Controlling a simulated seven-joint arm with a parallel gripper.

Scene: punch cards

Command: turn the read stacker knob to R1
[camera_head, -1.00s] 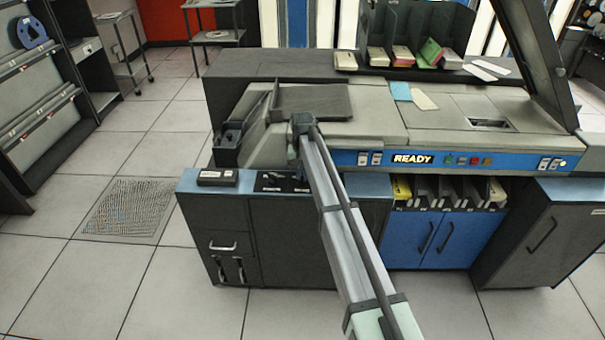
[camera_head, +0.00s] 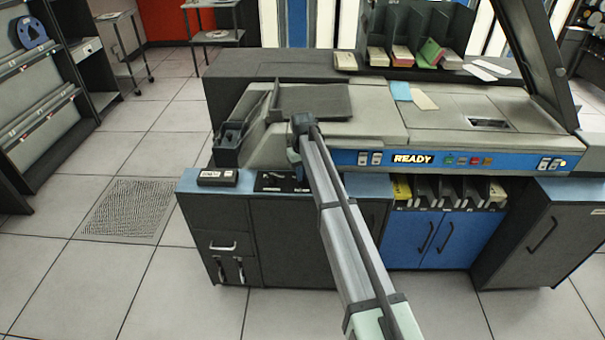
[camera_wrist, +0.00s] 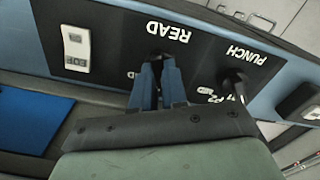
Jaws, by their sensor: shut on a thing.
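The read stacker knob (camera_wrist: 156,57) is a dark knob under the upside-down "READ" label in the wrist view, on a black panel (camera_wrist: 112,55). My gripper (camera_wrist: 158,72) reaches it with two blue fingers, shut on the knob. The fingers hide most of the knob and part of the markings around it, so I cannot tell which position it points to. The "PUNCH" knob (camera_wrist: 236,80) stands apart to the right of my fingers. In the head view my gripper (camera_head: 300,176) is at the panel, mostly hidden by my arm.
A white switch plate (camera_wrist: 76,48) is left of the knob in the wrist view. A small dark box (camera_head: 217,177) sits on the blue ledge left of the panel. The grey machine body with the READY light (camera_head: 412,159) rises behind. Open floor lies in front.

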